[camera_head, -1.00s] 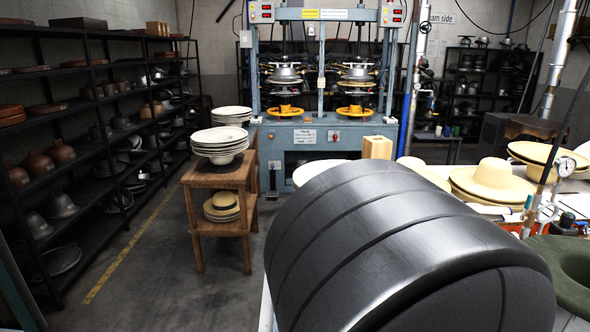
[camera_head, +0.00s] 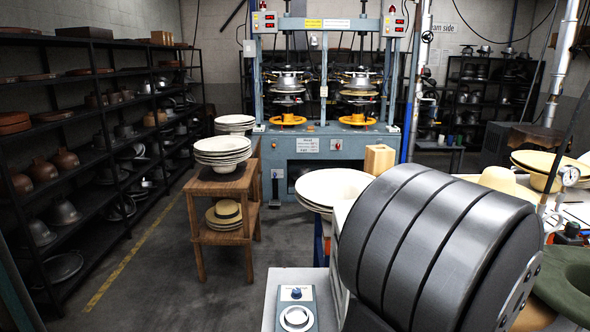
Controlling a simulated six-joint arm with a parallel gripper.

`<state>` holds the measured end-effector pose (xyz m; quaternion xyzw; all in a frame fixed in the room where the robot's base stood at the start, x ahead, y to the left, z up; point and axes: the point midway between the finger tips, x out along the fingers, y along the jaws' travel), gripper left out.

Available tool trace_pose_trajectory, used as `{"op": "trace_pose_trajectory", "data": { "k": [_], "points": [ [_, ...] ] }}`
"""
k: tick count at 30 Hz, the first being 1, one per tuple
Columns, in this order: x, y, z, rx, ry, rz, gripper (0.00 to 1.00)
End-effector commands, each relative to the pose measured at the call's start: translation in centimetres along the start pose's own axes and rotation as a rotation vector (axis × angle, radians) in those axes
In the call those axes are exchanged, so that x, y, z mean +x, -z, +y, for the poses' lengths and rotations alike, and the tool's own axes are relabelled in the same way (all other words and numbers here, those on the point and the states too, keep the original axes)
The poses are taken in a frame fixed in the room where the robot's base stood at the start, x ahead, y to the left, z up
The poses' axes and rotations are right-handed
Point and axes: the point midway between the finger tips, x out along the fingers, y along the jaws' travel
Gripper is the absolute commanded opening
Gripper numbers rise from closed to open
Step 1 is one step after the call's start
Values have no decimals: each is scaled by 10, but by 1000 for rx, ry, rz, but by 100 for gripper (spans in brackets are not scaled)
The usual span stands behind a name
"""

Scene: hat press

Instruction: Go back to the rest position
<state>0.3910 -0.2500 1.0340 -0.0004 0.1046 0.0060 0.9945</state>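My own dark ribbed arm part fills the lower right of the head view, and my gripper is not visible. The blue hat press (camera_head: 318,150) stands at the back with two stations. A yellow-orange ring sits low in the left station (camera_head: 287,119) and another in the right station (camera_head: 357,120). Metal heads hang above both rings. White hat bodies (camera_head: 335,187) are stacked in front of the press, partly hidden by my arm. A grey control box with a knob (camera_head: 296,305) shows at the bottom centre.
A wooden stand (camera_head: 207,186) holds stacked white hat bodies (camera_head: 222,147) on top and straw hats (camera_head: 224,212) below. Dark shelves (camera_head: 88,198) line the left wall. Straw-coloured hats (camera_head: 498,180) and a green hat (camera_head: 568,280) lie at the right. Floor left of centre is clear.

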Motion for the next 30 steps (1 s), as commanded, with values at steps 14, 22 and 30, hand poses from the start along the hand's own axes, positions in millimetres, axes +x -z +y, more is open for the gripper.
{"op": "trace_pose_trajectory", "data": {
  "k": [14, 22, 30],
  "points": [
    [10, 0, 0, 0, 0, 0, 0],
    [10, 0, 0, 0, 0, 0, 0],
    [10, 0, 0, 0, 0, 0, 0]
  ]
}}
